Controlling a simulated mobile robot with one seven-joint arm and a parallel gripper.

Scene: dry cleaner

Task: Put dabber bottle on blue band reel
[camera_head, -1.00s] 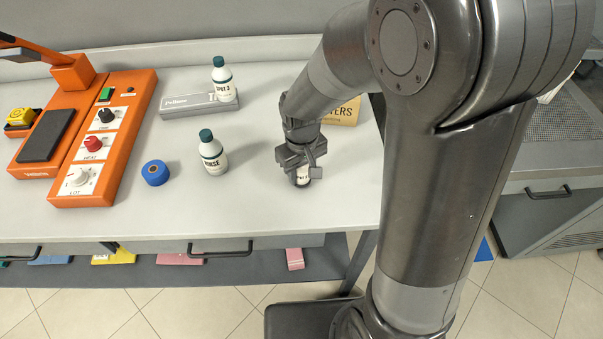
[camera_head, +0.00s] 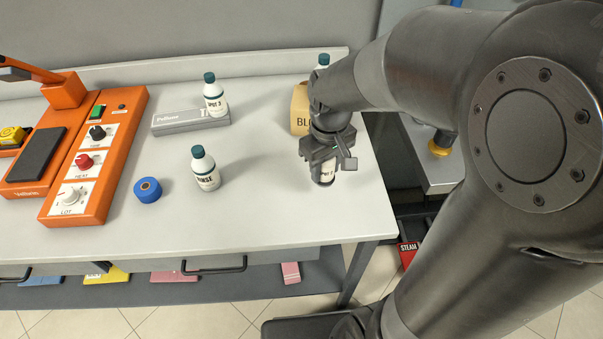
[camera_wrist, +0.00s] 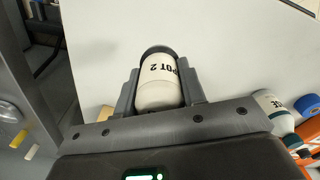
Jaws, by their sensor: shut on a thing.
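My gripper (camera_head: 330,160) is shut on a white bottle (camera_wrist: 160,94) marked SPOT 2, taken to be the dabber bottle. Its far end is dark in the wrist view. In the head view the bottle (camera_head: 326,173) shows partly below my fingers, over the right part of the table; whether it touches the top I cannot tell. The blue band reel (camera_head: 148,190) lies flat on the table at left, well apart from my gripper, with a brown centre. The reel also shows at the right edge of the wrist view (camera_wrist: 307,104).
A teal-capped RINSE bottle (camera_head: 206,171) stands between the reel and my gripper. A SPOT 3 bottle (camera_head: 215,97) stands at a grey box (camera_head: 178,121) behind. The orange press (camera_head: 112,130) is left of the reel. A tan box (camera_head: 299,108) stands behind my gripper.

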